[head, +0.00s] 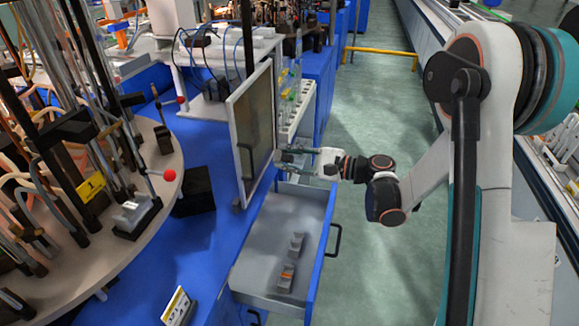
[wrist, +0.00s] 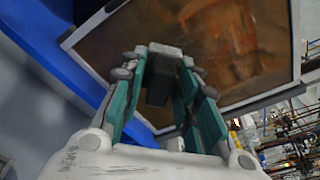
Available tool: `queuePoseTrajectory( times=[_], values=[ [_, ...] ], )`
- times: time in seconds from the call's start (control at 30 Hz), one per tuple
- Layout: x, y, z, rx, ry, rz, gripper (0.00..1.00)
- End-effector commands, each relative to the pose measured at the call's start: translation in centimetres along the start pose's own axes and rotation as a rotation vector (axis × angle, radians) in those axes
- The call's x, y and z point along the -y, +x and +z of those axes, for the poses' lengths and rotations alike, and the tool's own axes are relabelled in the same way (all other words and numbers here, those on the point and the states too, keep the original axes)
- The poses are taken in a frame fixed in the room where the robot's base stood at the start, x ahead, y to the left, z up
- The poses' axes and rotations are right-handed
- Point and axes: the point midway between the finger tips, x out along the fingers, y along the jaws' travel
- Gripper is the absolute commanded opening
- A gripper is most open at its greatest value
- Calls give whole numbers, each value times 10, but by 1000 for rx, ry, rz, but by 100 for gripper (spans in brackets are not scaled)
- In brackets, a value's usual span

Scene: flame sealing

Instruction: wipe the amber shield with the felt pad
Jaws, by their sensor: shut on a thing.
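The amber shield (head: 258,118) is an upright brown-amber panel in a pale frame, seen at a slant in the head view. It fills the upper part of the wrist view (wrist: 218,48), with reddish-brown smears or reflections on it. My gripper (head: 288,157) is at the shield's right side, near its lower edge. In the wrist view my gripper (wrist: 168,62) is shut on a dark grey block, which looks like the felt pad (wrist: 158,84). The pad is in front of the panel. I cannot tell whether it touches. The pad is not clear in the head view.
An open drawer (head: 257,262) below my gripper holds small grey and orange blocks (head: 291,262). A round table (head: 130,235) crowded with rods and tubes stands at left. A white rack (head: 296,110) stands behind the shield. The green floor (head: 385,130) at right is mostly clear.

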Motion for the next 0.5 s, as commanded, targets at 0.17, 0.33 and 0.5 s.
queuePoseTrajectory(
  times=[0.17,0.33,0.5],
  values=[
    [-1,17,2,1,0,3,10],
    [-1,34,4,1,0,4,10],
    [-1,47,5,0,0,4,10]
  ],
)
